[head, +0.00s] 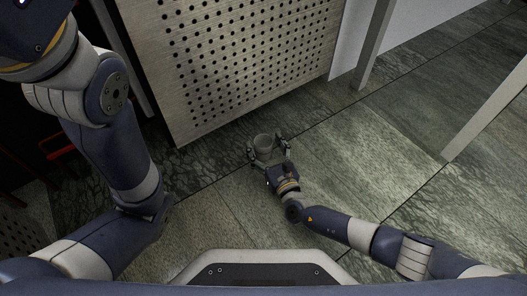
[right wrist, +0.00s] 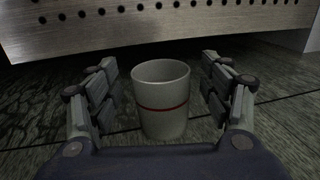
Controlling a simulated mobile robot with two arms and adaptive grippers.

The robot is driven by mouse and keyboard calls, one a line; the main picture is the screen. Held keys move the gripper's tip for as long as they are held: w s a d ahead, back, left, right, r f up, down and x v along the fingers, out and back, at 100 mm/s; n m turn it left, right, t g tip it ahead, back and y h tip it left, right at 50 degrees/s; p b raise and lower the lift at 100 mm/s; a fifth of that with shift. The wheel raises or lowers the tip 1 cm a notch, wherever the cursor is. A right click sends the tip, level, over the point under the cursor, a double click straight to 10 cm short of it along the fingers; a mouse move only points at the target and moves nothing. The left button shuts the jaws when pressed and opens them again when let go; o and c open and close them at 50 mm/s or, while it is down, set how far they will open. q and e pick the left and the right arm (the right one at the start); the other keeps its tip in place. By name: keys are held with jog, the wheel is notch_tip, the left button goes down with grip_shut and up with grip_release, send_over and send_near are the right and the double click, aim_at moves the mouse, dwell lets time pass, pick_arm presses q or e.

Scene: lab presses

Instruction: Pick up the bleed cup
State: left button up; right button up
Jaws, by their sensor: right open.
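The bleed cup (head: 263,143) is a small pale grey cup standing upright on the floor in front of a perforated metal panel. In the right wrist view the cup (right wrist: 162,100) shows a thin red band around its middle and an open top. My right gripper (head: 268,148) is open, with one finger on each side of the cup; in the right wrist view (right wrist: 161,88) a gap shows between each finger and the cup. My left arm (head: 115,150) comes down at the left, but its gripper cannot be made out.
The perforated metal panel (head: 240,60) rises just behind the cup, with a dark gap under its lower edge. Grey posts (head: 375,45) stand at the right. The tiled floor (head: 370,150) is clear to the right. A red bar (head: 58,152) shows at the left.

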jog(key=shift+w+a, duration=0.25)
jog(key=shift+w, duration=0.4)
jog(key=c, duration=1.2)
